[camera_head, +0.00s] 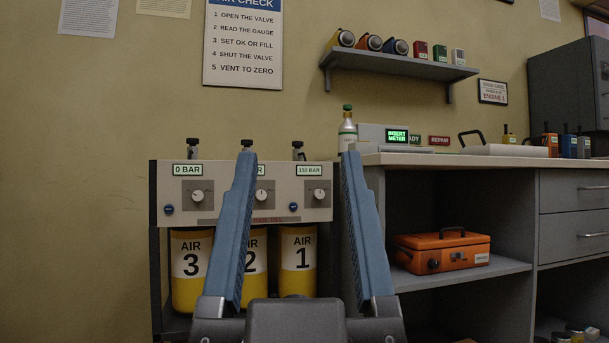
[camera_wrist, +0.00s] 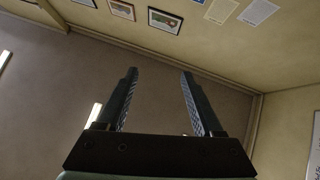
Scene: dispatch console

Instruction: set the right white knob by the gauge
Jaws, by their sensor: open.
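The grey air panel (camera_head: 230,210) at left centre of the head view carries three white knobs in dark square plates. The right white knob (camera_head: 319,194) sits below a lit gauge label (camera_head: 309,170) that seems to read 150 BAR. The middle knob (camera_head: 261,196) has its label partly hidden by my left finger. The left knob (camera_head: 197,196) is under a 0 BAR label (camera_head: 187,169). My gripper (camera_head: 298,156) is open and empty, its blue fingers pointing up in front of the panel. The right knob shows between them, apart from both. The wrist view shows the open fingers (camera_wrist: 159,73) against walls, with no knob.
Yellow and white cylinders, including AIR 1 (camera_head: 298,255), stand under the panel. To the right, a counter (camera_head: 440,160) bears a green-capped bottle (camera_head: 347,132) and a meter display (camera_head: 385,137). An orange case (camera_head: 445,253) sits on the shelf below.

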